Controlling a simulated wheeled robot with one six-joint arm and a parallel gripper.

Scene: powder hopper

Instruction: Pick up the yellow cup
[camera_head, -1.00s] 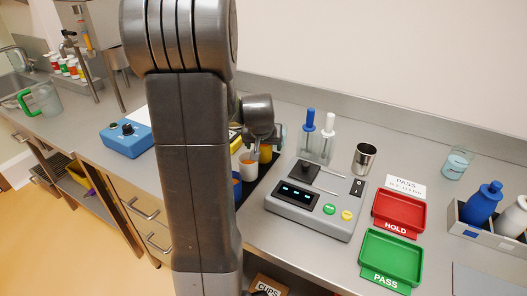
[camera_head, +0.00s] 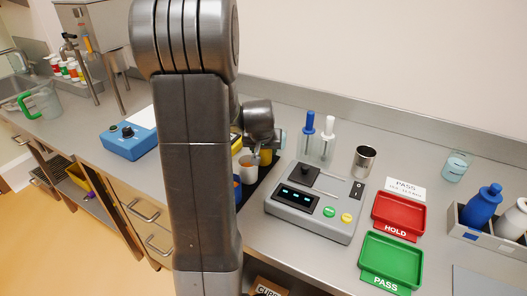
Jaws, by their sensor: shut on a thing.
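The yellow cup (camera_head: 265,157) shows only in part on a dark strip behind my arm. My gripper (camera_head: 262,150) is at it, its tip close to the white cup, and is shut on the yellow cup. The fingers are small and partly hidden by my wrist. A white cup (camera_head: 248,171) with brownish-orange content stands just left of and in front of the yellow cup. A blue cup (camera_head: 237,186) is mostly hidden behind my arm.
Right of the dark strip (camera_head: 259,186) stands a grey scale (camera_head: 312,224). Blue and white-handled tools (camera_head: 318,143), a metal beaker (camera_head: 364,160), a red HOLD tray (camera_head: 398,216) and a green PASS tray (camera_head: 390,259) stand around it. A blue box (camera_head: 126,142) is at left.

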